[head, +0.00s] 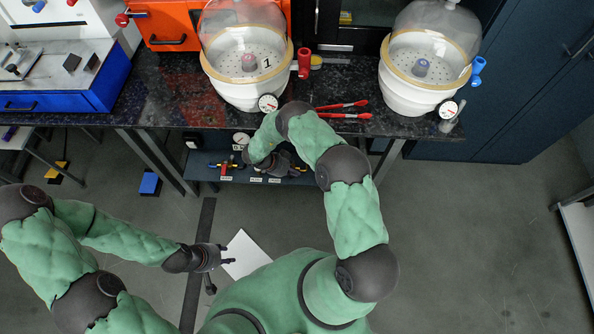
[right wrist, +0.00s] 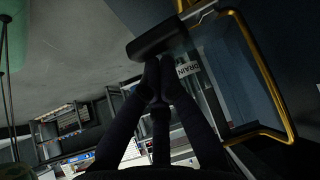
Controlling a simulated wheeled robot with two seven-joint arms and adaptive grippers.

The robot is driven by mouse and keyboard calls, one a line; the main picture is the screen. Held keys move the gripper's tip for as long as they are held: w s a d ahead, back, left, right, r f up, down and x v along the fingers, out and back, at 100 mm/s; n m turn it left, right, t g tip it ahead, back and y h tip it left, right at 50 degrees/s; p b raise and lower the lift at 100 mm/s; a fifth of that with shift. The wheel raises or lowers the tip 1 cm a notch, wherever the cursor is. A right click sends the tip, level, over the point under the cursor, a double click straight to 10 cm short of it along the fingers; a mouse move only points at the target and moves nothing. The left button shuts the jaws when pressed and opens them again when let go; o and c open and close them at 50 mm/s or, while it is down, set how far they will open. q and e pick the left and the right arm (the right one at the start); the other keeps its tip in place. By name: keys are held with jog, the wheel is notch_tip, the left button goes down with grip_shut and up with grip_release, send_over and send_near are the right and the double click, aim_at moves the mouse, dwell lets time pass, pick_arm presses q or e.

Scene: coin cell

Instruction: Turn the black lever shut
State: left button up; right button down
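The black lever (right wrist: 158,40) shows in the right wrist view as a dark block on a light metal stem, beside a white DRAIN label (right wrist: 187,69). My right gripper (right wrist: 160,65) has its fingertips drawn together just below the lever's lower edge; I cannot tell whether they touch it. In the head view the right gripper (head: 280,163) is low at the shelf under the bench, and I cannot pick out the black lever there. My left gripper (head: 215,257) is far from it, above the floor by a white sheet; its finger opening is unclear.
A bent gold tube (right wrist: 268,80) runs beside the lever. The lower shelf (head: 215,184) carries red, yellow and blue fittings with small labels. Above, the dark bench (head: 160,95) holds two glass-domed vessels, gauges and red-handled tools (head: 343,106).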

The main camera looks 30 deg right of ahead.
jog(key=shift+a, duration=0.4)
jog(key=shift+w+a, duration=0.1)
jog(key=shift+a, duration=0.05)
jog(key=shift+w, duration=0.15)
dwell(0.5)
jog(key=shift+w+d+b, duration=0.2)
jog(key=shift+w+b, duration=0.4)
jog(key=shift+w, duration=0.05)
jog(key=shift+s+d+r+p, duration=0.1)
jog(key=shift+s+d+p, duration=0.35)
jog(key=shift+d, duration=0.2)
jog(key=shift+s+d+p, duration=0.45)
jog(key=shift+s+d, duration=0.35)
jog(key=shift+d, duration=0.25)
jog(key=w+p+v, duration=0.1)
jog(key=p+v, duration=0.1)
jog(key=v, duration=0.7)
jog(key=shift+w+r+p, duration=0.3)
jog(key=shift+r, duration=0.05)
jog(key=shift+d, duration=0.15)
